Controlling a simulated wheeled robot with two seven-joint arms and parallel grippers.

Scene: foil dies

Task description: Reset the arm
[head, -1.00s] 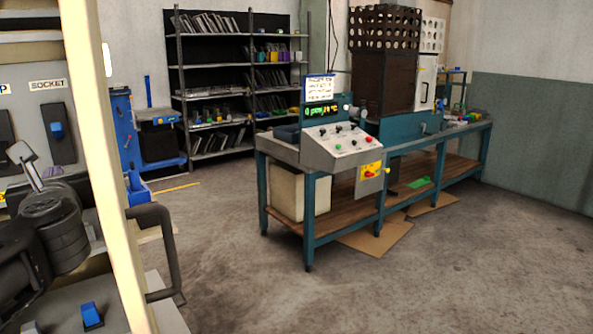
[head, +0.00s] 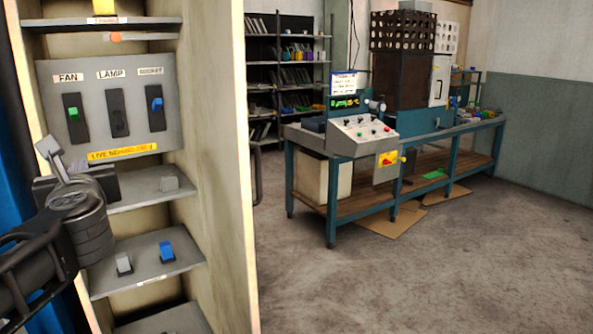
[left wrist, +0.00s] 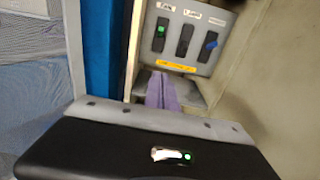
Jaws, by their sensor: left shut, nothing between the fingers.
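My left gripper (head: 77,166) is in front of the open cabinet at the left of the head view, below its switch panel (head: 130,146). Its purple fingers are mostly hidden behind my wrist there. In the left wrist view the fingers (left wrist: 162,92) are together with nothing between them, pointing toward the panel's lower edge. The panel carries a FAN switch (head: 74,115) with a green rocker, a dark LAMP switch (head: 117,112) and a SOCKET switch (head: 156,105) with a blue rocker. My right gripper is not in view.
The cabinet's side wall (head: 226,160) stands just right of my arm. A workbench with a control console (head: 362,136) stands farther right, with open floor (head: 430,270) before it.

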